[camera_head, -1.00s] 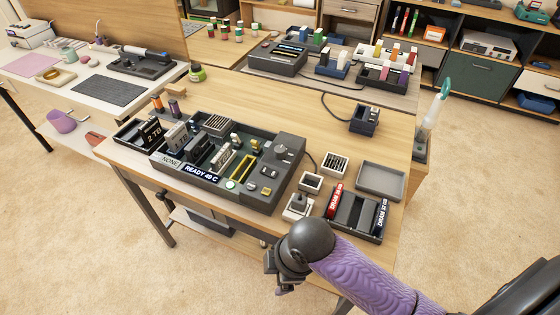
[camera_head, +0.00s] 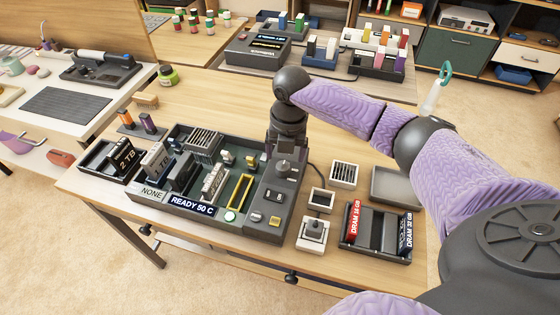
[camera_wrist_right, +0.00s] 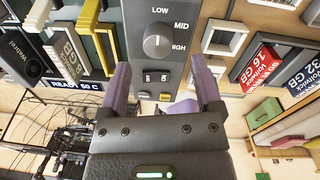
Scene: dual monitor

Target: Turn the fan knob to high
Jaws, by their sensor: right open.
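The fan knob (camera_wrist_right: 158,42) is a round dark dial on a grey panel, with LOW above it, MID to its upper right and HIGH to its lower right. A short pale line on it looks about vertical. In the head view the knob (camera_head: 284,169) stands on the right part of the dark console (camera_head: 262,213). My right gripper (camera_wrist_right: 161,72) is open and empty. Its two purple fingers point toward the panel, apart on either side just below the knob in the wrist view. In the head view the gripper (camera_head: 286,150) is over the console, its fingers unclear.
Small switches (camera_wrist_right: 157,77) sit below the knob. The console display (camera_head: 192,204) reads READY 50 C. A joystick box (camera_head: 314,233), small square sockets and a DRAM tray (camera_head: 377,255) stand to the right.

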